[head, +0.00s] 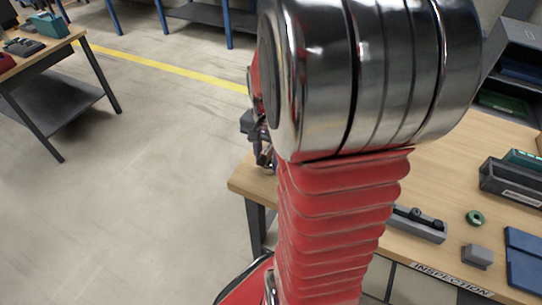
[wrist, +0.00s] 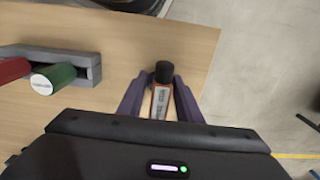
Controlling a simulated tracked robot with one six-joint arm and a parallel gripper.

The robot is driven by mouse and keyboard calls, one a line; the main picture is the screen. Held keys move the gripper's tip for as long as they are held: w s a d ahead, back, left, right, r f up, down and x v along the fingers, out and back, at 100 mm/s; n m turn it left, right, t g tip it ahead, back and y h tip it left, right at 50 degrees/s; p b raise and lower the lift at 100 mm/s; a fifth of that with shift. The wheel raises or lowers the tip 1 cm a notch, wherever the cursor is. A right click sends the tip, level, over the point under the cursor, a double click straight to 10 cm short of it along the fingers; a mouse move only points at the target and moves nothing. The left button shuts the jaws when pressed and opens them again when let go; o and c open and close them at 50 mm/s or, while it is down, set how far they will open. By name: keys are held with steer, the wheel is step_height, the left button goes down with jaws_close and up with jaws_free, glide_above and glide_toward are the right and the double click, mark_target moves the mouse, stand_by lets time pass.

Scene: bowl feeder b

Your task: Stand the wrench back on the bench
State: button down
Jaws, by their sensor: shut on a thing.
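My gripper (wrist: 163,88) is shut on an upright-looking thing with a dark round end, orange sides and a pale label (wrist: 160,103), which I take to be the wrench. In the wrist view it sits between the two purple fingers, above the wooden bench (wrist: 120,35) near its right edge. Whether its lower end touches the bench cannot be told. In the head view my arm hides most of the gripper and the wrench; a small dark part of the gripper (head: 264,150) shows at the bench's left corner (head: 240,184).
A grey rack (wrist: 90,62) holds red (wrist: 12,70) and green (wrist: 50,80) cylinders. The head view shows a grey holed block (head: 418,223), green ring (head: 475,217), grey block (head: 477,256), blue plate (head: 525,260) and dark bin (head: 512,182). Floor lies left of the bench.

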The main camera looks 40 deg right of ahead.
steer(key=shift+f, duration=0.1)
steer(key=c, duration=1.3)
jaws_free()
steer(key=shift+o, duration=0.2)
step_height(320, 180, up, 12)
steer(key=shift+r, duration=0.1)
